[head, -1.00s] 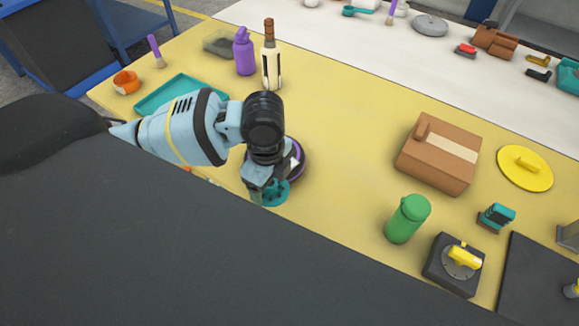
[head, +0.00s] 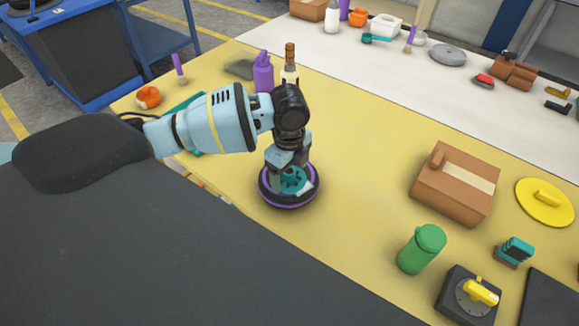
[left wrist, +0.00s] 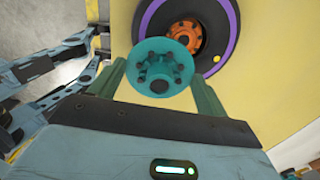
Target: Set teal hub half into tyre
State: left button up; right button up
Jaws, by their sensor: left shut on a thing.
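The teal hub half (head: 293,181) is round, with a ring of dark holes or bolts. My left gripper (head: 287,172) is shut on it. In the left wrist view the teal hub half (left wrist: 160,57) sits between the two fingers of the gripper (left wrist: 162,82). The tyre (head: 270,198) is dark with a purple ring and lies flat on the yellow table. In the left wrist view the tyre (left wrist: 228,50) shows an orange hub part (left wrist: 186,37) in its middle. The teal hub half appears above the tyre, overlapping its near side in the wrist view. My right gripper is out of view.
A teal tray (head: 183,106) is partly hidden. A brown box (head: 454,186), a green bottle (head: 421,250) and a black dial block (head: 466,296) stand right. The table between is clear.

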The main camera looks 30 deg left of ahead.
pick_arm(q)
jog(key=shift+w+a+f, duration=0.1)
jog(key=shift+w+a, duration=0.6)
jog(key=shift+w, duration=0.3)
jog(key=shift+w+a+f, duration=0.1)
jog(key=shift+w+a, duration=0.55)
jog(key=shift+w, duration=0.3)
notch_tip(320, 180, down, 3)
jog(key=shift+s+f, duration=0.1)
jog(key=shift+f, duration=0.1)
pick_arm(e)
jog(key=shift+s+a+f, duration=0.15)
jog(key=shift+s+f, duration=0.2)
pick_arm(q)
jog(key=shift+f, duration=0.1)
jog(key=o, duration=1.1)
